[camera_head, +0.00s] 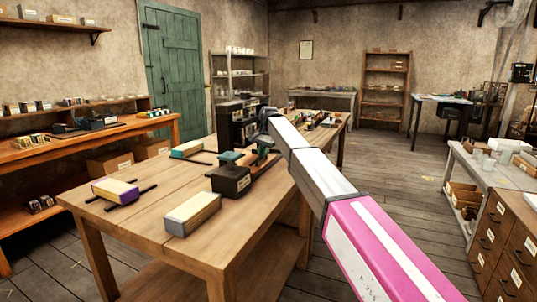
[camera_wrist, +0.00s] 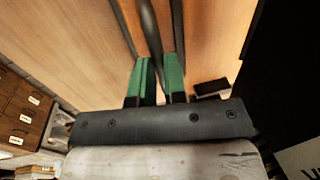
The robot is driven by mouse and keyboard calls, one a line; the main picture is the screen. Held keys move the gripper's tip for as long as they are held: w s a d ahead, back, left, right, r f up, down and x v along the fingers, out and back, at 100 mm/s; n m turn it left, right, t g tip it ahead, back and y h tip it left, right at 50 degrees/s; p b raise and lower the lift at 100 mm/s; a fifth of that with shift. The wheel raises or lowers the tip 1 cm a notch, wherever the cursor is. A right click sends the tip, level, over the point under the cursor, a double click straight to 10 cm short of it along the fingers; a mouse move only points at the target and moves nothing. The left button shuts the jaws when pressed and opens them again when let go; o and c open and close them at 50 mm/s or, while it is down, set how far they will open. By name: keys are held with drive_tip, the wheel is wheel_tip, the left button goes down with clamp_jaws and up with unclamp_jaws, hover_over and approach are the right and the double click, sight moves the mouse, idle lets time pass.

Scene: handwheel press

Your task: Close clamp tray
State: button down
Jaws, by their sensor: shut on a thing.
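My gripper (camera_wrist: 157,66) has two green fingers, closed around a slim dark bar (camera_wrist: 151,32) that runs up the wrist view over pale wood. In the head view my arm reaches over the wooden table, and a green part shows near its far end, mostly hidden by the arm. Which piece is the clamp tray is not clear. A purple-ended block with dark rails (camera_head: 115,190) lies at the table's left, and a teal-ended piece with dark rails (camera_head: 190,149) lies farther back. Neither is touched by my gripper.
The wooden table (camera_head: 138,221) also bears a dark box (camera_head: 231,181), a cream block (camera_head: 192,213) and a black rack (camera_head: 240,122). A drawer cabinet (camera_head: 507,235) stands at the right. The floor between table and cabinet is open.

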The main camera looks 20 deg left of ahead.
drive_tip(key=shift+a, duration=0.25)
drive_tip(key=c, duration=1.2)
unclamp_jaws()
drive_tip(key=shift+o, duration=0.2)
drive_tip(key=shift+d, duration=0.1)
